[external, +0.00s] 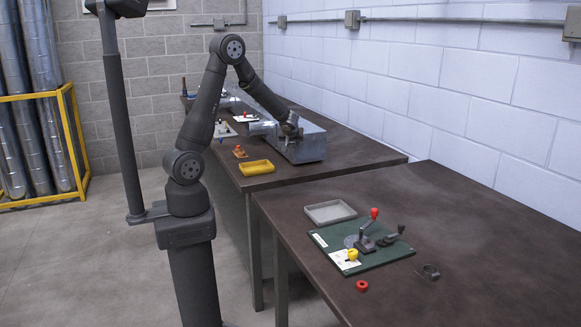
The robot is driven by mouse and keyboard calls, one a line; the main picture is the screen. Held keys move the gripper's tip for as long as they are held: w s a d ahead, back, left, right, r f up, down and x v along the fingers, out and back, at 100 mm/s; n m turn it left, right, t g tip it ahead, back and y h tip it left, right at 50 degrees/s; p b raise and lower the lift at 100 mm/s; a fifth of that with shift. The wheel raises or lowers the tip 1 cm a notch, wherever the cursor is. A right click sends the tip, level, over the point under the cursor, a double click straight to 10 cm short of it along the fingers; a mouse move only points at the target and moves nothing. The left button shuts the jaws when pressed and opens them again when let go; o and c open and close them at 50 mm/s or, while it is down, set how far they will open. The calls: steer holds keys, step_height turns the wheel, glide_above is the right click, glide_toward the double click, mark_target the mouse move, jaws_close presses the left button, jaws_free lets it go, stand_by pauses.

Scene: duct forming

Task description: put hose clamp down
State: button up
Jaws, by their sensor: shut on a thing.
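My gripper (291,130) is at the far table, over the near part of a long grey metal duct (308,149). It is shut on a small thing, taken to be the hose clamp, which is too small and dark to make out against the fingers. I cannot tell whether it touches the duct. A dark metal ring that looks like a clamp (430,271) lies on the near table, right of a green board.
A yellow tray (257,167) and a small orange-based item (239,152) sit left of the duct. On the near table are a grey tray (330,211), the green board (385,256) with a red-knobbed lever (368,228), and a red ring (362,285). The near table's right side is clear.

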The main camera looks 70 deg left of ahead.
steer(key=s+a+f+n+g, duration=0.1)
steer(key=s+a+f, duration=0.1)
steer(key=a, duration=0.3)
steer(key=s+a+f+n+g, duration=0.2)
steer(key=s+a+f, duration=0.1)
steer(key=a, duration=0.3)
steer(key=s+a+f+n+g, duration=0.1)
steer(key=s+a+f+n, duration=0.1)
steer(key=s+a+f, duration=0.1)
steer(key=shift+s+a+y, duration=0.2)
steer(key=shift+s+a, duration=0.05)
steer(key=shift+a, duration=0.35)
steer(key=shift+s+a+y, duration=0.2)
steer(key=shift+s+a, duration=0.05)
steer(key=shift+a, duration=0.3)
steer(key=shift+f, duration=2)
steer(key=shift+f, duration=0.15)
steer(key=o, duration=1)
steer(key=shift+c, duration=0.2)
